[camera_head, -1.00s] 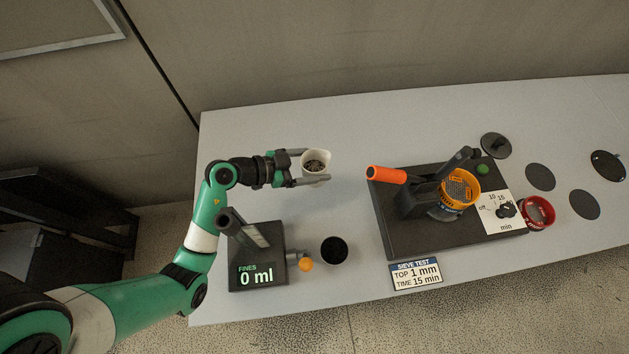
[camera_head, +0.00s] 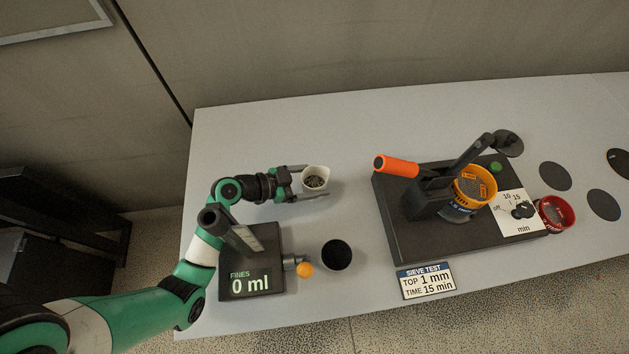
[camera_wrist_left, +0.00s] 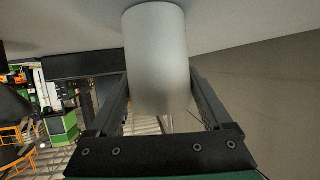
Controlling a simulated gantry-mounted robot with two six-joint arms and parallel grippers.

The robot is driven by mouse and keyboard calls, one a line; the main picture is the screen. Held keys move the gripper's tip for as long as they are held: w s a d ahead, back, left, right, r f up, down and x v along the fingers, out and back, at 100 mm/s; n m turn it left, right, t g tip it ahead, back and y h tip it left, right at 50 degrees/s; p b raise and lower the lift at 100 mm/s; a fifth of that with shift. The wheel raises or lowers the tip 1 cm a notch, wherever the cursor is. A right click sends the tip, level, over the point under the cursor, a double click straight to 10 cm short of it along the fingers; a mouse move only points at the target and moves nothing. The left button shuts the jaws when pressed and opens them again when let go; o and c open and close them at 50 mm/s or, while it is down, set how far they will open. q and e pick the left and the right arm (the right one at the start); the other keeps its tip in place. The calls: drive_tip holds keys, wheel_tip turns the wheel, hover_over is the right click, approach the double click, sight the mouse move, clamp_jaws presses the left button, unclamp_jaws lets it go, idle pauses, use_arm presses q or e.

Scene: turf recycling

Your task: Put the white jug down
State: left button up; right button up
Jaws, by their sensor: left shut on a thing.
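The white jug (camera_head: 316,171) is at the left-middle part of the table in the head view, with dark grains visible inside its mouth. My left gripper (camera_head: 313,183) is shut on the jug, one finger on each side. The jug looks upright. In the left wrist view the jug (camera_wrist_left: 157,55) fills the space between the two fingers (camera_wrist_left: 160,105). I cannot tell for sure whether its base touches the tabletop (camera_head: 250,135). My right gripper is in neither view.
A sieve machine with an orange handle (camera_head: 396,166) and orange sieve (camera_head: 474,182) stands to the right. Table around the jug is clear.

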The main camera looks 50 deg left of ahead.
use_arm(q)
drive_tip(key=o, duration=1.3)
drive_tip(key=p+v, duration=0.5)
drive_tip(key=v, duration=0.7)
